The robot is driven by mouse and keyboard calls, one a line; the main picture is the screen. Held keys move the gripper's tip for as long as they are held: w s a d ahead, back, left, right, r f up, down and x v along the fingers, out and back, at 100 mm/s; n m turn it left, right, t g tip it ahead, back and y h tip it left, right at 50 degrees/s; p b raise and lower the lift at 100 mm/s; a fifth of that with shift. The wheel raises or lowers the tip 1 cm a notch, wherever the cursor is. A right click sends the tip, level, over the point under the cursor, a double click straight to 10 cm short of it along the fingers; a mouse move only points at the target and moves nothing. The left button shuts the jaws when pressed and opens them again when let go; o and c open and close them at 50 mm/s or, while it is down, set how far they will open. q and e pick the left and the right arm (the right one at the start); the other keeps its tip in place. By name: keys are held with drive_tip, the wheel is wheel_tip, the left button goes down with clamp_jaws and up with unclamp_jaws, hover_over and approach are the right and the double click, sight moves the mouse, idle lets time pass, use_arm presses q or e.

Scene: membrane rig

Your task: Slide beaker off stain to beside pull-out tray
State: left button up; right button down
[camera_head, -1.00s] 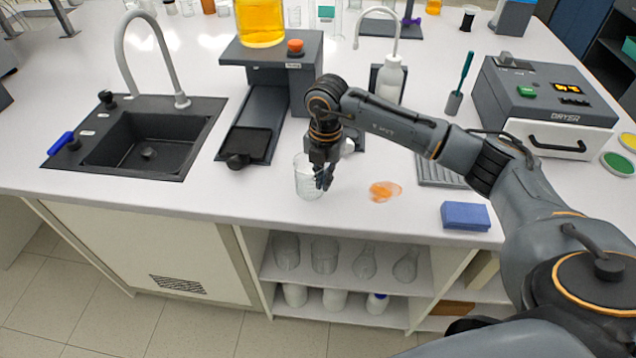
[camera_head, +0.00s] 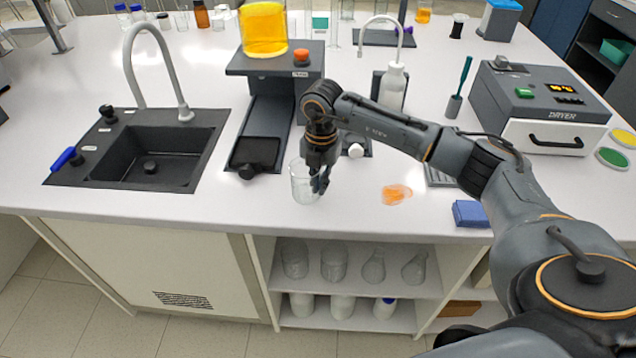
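The clear glass beaker (camera_head: 303,184) stands upright on the white bench, near the front edge. The orange stain (camera_head: 397,194) lies on the bench to its right, with bare bench between them. The pull-out tray (camera_head: 256,152), dark with a black knob in front, extends from the grey stand to the left of the beaker. My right gripper (camera_head: 320,184) points down at the beaker's right side. Its fingers overlap the beaker's right edge in the picture, and I cannot tell whether they grip the wall or only rest against it. My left gripper is out of view.
A blue sponge (camera_head: 470,213) lies right of the stain. The sink (camera_head: 150,150) is at the left. A wash bottle (camera_head: 392,88) and the dryer (camera_head: 545,105) stand farther back. The bench's front edge is close to the beaker.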

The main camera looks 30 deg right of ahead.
drive_tip(key=c, duration=1.4)
unclamp_jaws()
drive_tip(key=shift+c, duration=0.2)
drive_tip(key=shift+r, duration=0.1)
wheel_tip(320, 180, up, 12)
drive_tip(key=shift+s+f, duration=0.1)
